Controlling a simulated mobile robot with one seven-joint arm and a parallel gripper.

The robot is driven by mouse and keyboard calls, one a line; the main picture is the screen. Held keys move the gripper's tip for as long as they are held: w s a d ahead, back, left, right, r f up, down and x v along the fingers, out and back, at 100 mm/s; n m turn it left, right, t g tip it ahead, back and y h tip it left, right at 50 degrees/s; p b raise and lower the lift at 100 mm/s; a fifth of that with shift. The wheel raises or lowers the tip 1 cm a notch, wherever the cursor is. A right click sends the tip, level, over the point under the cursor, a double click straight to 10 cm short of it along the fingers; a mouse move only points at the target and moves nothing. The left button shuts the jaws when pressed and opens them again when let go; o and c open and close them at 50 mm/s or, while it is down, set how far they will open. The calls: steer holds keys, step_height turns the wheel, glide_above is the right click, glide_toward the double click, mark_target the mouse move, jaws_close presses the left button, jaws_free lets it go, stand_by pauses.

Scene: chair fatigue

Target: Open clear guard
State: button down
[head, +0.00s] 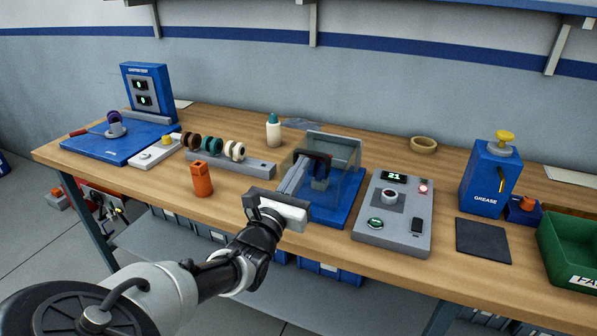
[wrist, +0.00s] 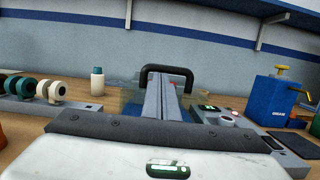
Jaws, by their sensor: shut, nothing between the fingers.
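The clear guard (head: 345,170) is a see-through box on a blue base (head: 335,213) near the middle of the bench. A dark handle (head: 314,156) shows at its front upper left; the handle also shows in the wrist view (wrist: 167,70). My gripper (head: 296,176) is shut and empty, its grey fingers pointing at the handle. In the wrist view the shut fingers (wrist: 162,97) reach up to just below the handle bar. I cannot tell whether they touch it. The guard appears closed over a grey fixture, which is partly hidden behind the fingers.
A grey control box (head: 394,213) with a green display stands close to the right of the guard. A blue grease dispenser (head: 489,180) stands farther right.

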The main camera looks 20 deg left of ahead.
steer(key=w+r+g+p, duration=0.1)
steer(key=r+p, duration=0.3)
steer(key=p, duration=0.1)
steer(key=w+r+g+p, duration=0.1)
steer(key=r+g+p, duration=0.1)
steer(key=r+p, duration=0.2)
steer(key=w+r+g+p, duration=0.1)
steer(key=w+r+p, duration=0.1)
steer(key=p, duration=0.6)
steer(key=shift+w+d+r+g, duration=0.1)
steer(key=shift+d+r+g, duration=0.1)
steer(key=shift+r, duration=0.25)
steer(key=shift+d+r+g, duration=0.1)
steer(key=shift+r+g, duration=0.1)
steer(key=shift+r, duration=0.25)
steer(key=w+r+p, duration=0.1)
steer(key=w+r, duration=0.5)
steer(key=w, duration=0.3)
steer(key=shift+w+d+r+p, duration=0.25)
steer(key=shift+w+r+p, duration=0.05)
steer(key=shift+w+p, duration=0.1)
steer(key=shift+s+f, duration=0.1)
steer(key=shift+s, duration=0.05)
